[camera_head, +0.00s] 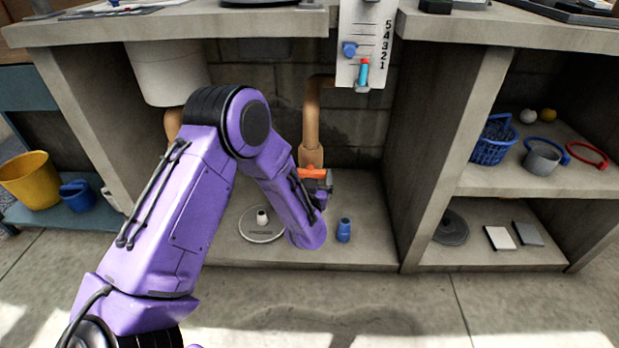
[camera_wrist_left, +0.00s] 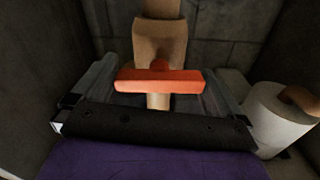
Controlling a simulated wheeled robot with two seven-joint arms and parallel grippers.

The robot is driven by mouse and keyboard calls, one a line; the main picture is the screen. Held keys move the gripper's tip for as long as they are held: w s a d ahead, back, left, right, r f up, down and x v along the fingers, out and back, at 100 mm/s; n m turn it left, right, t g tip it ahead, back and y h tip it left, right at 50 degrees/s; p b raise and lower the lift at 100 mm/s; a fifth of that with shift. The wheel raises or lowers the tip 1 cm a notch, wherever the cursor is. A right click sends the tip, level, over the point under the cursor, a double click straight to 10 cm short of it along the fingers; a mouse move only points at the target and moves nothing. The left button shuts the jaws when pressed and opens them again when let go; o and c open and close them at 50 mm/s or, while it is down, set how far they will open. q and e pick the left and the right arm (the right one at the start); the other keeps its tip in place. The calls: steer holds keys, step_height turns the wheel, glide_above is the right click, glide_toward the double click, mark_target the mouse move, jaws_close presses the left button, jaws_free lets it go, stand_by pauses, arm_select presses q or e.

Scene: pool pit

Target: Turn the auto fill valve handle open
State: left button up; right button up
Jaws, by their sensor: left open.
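The auto fill valve handle (camera_head: 313,173) is a short orange-red bar on a tan pipe (camera_head: 312,128) that comes down the back of the pit. In the head view the handle lies roughly level across the pipe. My left gripper (camera_head: 322,185) is at the handle, partly hidden behind my purple forearm. The left wrist view shows the handle (camera_wrist_left: 160,81) across the space between the open fingers (camera_wrist_left: 158,95). I cannot tell whether either finger touches it. The tan valve body (camera_wrist_left: 160,45) stands behind it. My right gripper is not in view.
A white gauge board (camera_head: 362,40) with numbers hangs above, right of the pipe. A small blue fitting (camera_head: 343,230) and a round grey lid (camera_head: 262,236) are on the pit floor. Concrete walls (camera_head: 450,130) bound the bay. A white canister (camera_head: 168,75) hangs at the upper left.

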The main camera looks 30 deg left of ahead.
arm_select(q)
steer(key=c, duration=0.6)
steer(key=shift+n, duration=0.3)
steer(key=n+p, duration=0.1)
steer(key=n, duration=0.1)
steer(key=shift+n+p, duration=0.3)
steer(key=shift+p, duration=0.05)
steer(key=n+p, duration=0.1)
steer(key=n, duration=0.3)
steer(key=shift+d+n+p, duration=0.1)
steer(key=shift+n+p, duration=0.2)
steer(key=n+p, duration=0.1)
steer(key=n, duration=0.4)
steer(key=shift+s+f, duration=0.1)
steer(key=n, duration=0.5)
steer(key=shift+p, duration=0.3)
steer(key=shift+d, duration=0.1)
